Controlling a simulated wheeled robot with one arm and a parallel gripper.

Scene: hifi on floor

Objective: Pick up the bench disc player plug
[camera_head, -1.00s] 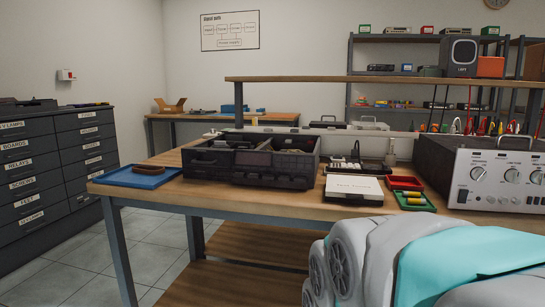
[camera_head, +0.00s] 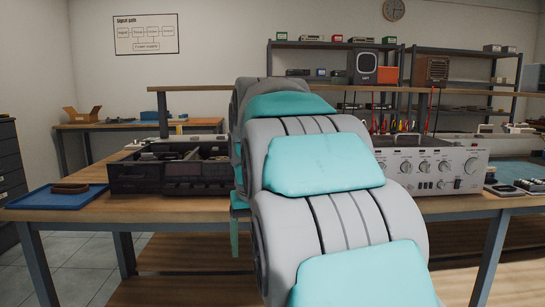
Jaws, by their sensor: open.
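I cannot make out the bench disc player plug in this view. My arm rises through the middle of the picture and hides the centre of the workbench (camera_head: 470,207). My gripper cannot be made out; the far end of my arm is hidden behind its nearer links. A silver unit with knobs (camera_head: 435,167) stands on the bench just right of my arm. Red and dark leads (camera_head: 433,108) show above and behind it. I see no disc player that I can name for sure.
A blue tray (camera_head: 50,201) with a brown object (camera_head: 70,188) lies at the left end. A raised shelf (camera_head: 190,88) runs along the bench's back. Small items lie at the right.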

